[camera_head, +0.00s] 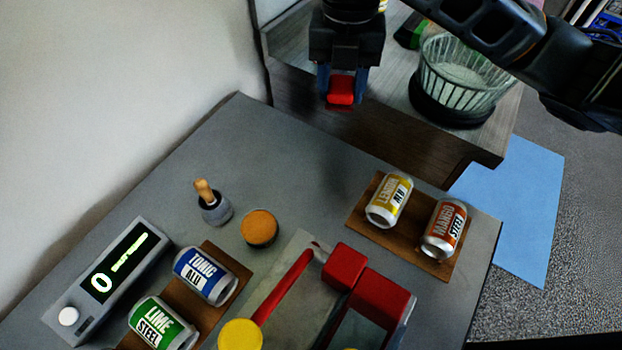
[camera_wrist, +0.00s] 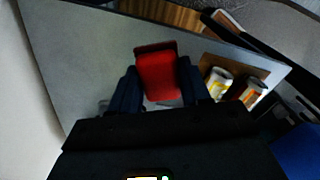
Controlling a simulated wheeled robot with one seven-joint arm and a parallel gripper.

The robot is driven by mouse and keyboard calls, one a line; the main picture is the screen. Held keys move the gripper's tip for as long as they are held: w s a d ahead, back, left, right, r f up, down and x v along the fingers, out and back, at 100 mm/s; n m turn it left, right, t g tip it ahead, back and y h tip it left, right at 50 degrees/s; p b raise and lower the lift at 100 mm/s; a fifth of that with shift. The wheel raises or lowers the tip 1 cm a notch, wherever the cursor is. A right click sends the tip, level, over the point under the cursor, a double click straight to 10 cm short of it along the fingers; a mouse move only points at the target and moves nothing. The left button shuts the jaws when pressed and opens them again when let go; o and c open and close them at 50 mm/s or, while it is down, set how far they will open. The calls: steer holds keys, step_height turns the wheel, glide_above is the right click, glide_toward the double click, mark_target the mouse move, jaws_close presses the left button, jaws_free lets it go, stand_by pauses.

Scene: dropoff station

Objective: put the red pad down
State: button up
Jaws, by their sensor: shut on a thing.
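The red pad (camera_head: 341,89) is a small red block held between the fingers of my gripper (camera_head: 342,84). In the head view my gripper shows at the top middle, over the far edge of the grey table (camera_head: 300,140). In the wrist view the red pad (camera_wrist: 159,75) fills the space between the two dark fingers of my gripper (camera_wrist: 158,88). My gripper is shut on it. The pad appears to be in the air, apart from the surfaces; its exact height is hard to tell.
The grey table bears a wooden board (camera_head: 365,215) with two cans, a red device (camera_head: 375,300), an orange-topped round jar (camera_head: 259,227), a brush pot (camera_head: 216,209) and a display box (camera_head: 108,280). The table's far left part is clear.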

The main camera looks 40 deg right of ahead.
steer(key=s+d+n, duration=0.2)
steer(key=s+n, duration=0.5)
steer(key=n+p, duration=0.1)
steer(key=p, duration=0.1)
glide_above(311, 180)
step_height(311, 180, down, 8)
steer(key=shift+f, duration=2.05)
